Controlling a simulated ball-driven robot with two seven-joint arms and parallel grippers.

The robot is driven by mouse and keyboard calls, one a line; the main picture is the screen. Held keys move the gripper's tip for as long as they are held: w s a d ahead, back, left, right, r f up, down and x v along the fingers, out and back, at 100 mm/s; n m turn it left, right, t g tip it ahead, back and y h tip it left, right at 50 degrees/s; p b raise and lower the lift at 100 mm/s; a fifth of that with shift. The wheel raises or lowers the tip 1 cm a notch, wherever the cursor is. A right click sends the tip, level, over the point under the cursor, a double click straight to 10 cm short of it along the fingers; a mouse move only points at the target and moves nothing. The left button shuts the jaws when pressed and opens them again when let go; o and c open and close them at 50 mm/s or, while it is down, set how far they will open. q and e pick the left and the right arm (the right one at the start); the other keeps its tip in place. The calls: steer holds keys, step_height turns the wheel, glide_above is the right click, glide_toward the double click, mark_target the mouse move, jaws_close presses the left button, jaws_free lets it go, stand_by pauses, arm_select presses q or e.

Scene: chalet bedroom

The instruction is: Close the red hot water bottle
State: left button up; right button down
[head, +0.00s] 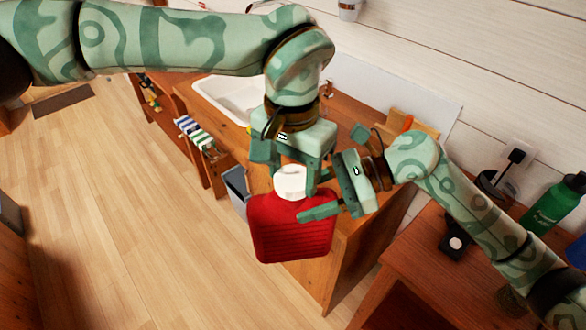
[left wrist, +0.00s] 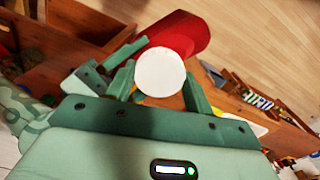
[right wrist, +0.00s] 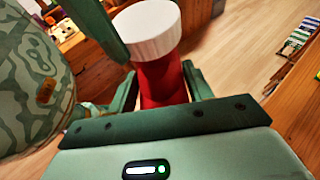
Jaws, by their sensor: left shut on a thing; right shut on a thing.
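The red hot water bottle (head: 293,232) hangs in the air in front of the wooden counter, neck up. Its white ribbed cap (head: 290,182) sits at the top of the neck; the right wrist view shows the cap (right wrist: 148,30) directly over the red neck (right wrist: 162,85), with no clear gap. My left gripper (head: 290,174) reaches down from above and is shut on the cap, which also shows between its fingers in the left wrist view (left wrist: 160,72). My right gripper (head: 312,196) comes from the right and is shut on the bottle around its neck. The thread is hidden.
The wooden counter (head: 345,245) with a white basin (head: 225,95) stands just behind the bottle. A grey bin (head: 236,188) is beside it. A desk at the right holds a green bottle (head: 556,205). The wood floor at the left is open.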

arm_select(q)
steer(key=o, duration=0.9)
steer(key=shift+o, duration=0.2)
steer(key=shift+r, duration=0.15)
steer(key=shift+r, duration=2.15)
steer(key=shift+c, duration=0.2)
